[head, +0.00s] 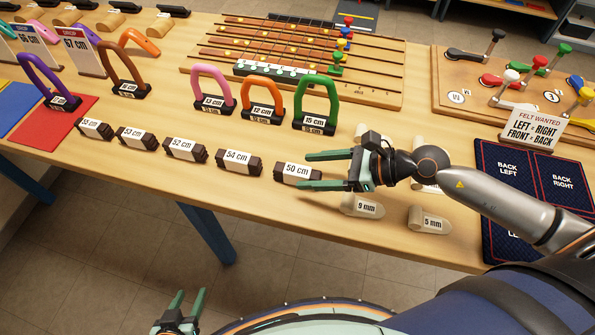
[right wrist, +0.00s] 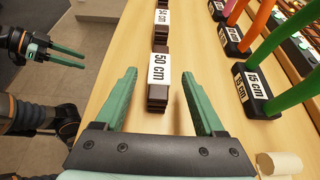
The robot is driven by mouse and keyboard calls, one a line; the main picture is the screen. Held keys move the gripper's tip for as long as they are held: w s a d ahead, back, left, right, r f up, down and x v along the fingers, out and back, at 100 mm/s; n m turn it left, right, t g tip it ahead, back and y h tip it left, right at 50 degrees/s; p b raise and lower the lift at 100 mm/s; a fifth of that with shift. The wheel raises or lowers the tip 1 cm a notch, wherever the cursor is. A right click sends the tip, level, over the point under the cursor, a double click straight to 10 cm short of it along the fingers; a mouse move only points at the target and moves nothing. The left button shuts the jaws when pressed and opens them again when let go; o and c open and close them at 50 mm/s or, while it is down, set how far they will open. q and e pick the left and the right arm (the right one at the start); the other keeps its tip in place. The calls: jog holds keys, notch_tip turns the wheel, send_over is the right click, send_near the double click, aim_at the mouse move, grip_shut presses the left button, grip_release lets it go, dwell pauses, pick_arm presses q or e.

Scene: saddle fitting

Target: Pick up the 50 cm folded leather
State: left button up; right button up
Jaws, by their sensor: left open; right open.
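The 50 cm folded leather (head: 297,174) is a small dark brown block with a white label, lying on the wooden table at the right end of a row of similar blocks. In the right wrist view the leather (right wrist: 158,92) lies ahead of and between the open green fingers. My right gripper (head: 318,170) is open, its fingertips close to the block's right end on either side. I cannot tell whether they touch it. My left gripper (head: 187,300) is open and empty, low in front of the table; it also shows in the right wrist view (right wrist: 84,62).
Other folded leathers, including the 54 cm one (head: 239,162), line up to the left. Upright arches, such as the green 15 cm one (head: 315,104), stand just behind. Felt rolls, such as the 9 mm one (head: 362,206), lie near my right gripper. Dark blue panels (head: 510,169) are at right.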

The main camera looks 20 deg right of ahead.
aim_at(307, 172)
jog(key=shift+p+x, duration=0.3)
jog(key=shift+x, duration=1.75)
jog(key=shift+s+f, duration=0.1)
jog(key=shift+d, duration=0.1)
grip_shut()
